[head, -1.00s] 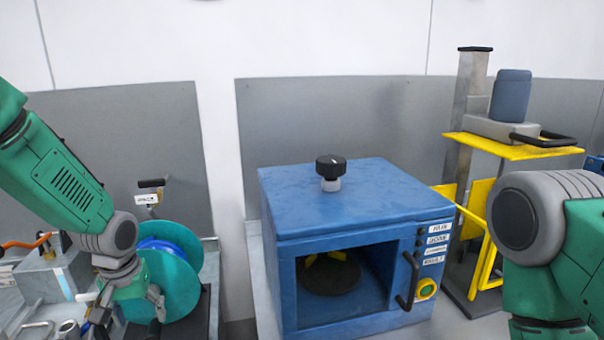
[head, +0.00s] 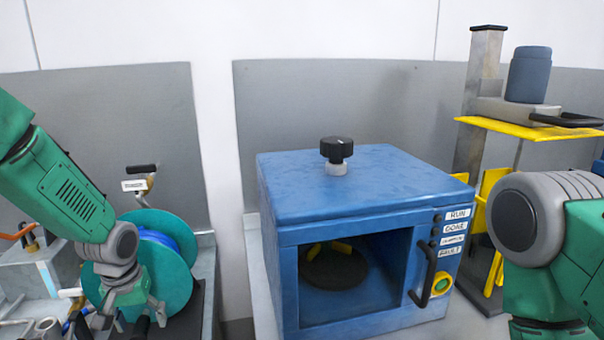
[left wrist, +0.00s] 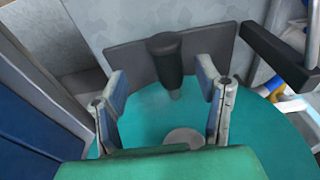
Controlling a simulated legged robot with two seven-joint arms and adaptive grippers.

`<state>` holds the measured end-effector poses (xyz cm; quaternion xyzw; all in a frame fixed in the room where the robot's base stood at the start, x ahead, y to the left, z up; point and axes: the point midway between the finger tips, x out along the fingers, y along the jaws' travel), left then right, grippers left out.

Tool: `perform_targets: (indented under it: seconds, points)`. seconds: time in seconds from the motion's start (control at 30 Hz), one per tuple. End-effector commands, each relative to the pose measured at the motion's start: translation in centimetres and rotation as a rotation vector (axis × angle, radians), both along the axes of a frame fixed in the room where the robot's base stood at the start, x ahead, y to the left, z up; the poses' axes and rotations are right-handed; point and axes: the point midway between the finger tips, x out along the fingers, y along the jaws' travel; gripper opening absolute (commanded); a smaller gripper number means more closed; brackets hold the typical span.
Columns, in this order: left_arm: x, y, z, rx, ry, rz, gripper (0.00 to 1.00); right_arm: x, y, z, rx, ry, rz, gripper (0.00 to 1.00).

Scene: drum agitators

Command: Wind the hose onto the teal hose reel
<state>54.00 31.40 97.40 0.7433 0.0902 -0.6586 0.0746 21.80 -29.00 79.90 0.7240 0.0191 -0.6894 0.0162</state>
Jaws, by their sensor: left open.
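The teal hose reel (head: 172,292) stands at the lower left of the head view, with blue hose (head: 160,238) between its discs. In the left wrist view its teal face (left wrist: 275,145) fills the lower part. My left gripper (head: 108,322) is in front of the reel, partly cut off in the head view. In the left wrist view its two fingers (left wrist: 162,82) are spread apart. A black upright knob (left wrist: 165,58) stands between and beyond them; contact cannot be told. My right gripper is out of view; only my right arm shows.
A black handle on a bracket (head: 142,169) rises above the reel; a black bar (left wrist: 282,48) also shows at the wrist view's right. A blue open-front machine (head: 350,230) stands right of the reel. A yellow shelf (head: 525,128) is at the far right.

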Motion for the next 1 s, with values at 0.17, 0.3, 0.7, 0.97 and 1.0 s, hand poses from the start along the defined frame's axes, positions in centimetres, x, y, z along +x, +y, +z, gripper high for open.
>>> perform_targets:
  seconds: [0.17,0.3,0.7,0.97,1.0]
  points:
    - [0.2,0.2,-1.4,-0.001,0.001,0.002,0.59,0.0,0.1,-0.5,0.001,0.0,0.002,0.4]
    - [0.2,-0.2,-1.3,0.003,0.0,0.002,0.59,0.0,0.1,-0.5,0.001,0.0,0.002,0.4]
    - [0.1,-0.9,-0.8,0.005,0.001,0.0,0.59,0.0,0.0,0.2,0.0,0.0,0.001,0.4]
    - [0.0,-0.8,-0.9,0.0,0.001,0.001,0.59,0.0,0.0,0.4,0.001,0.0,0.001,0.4]
    - [0.0,-0.8,-0.9,0.0,0.001,0.001,0.59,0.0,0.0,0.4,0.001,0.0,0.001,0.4]
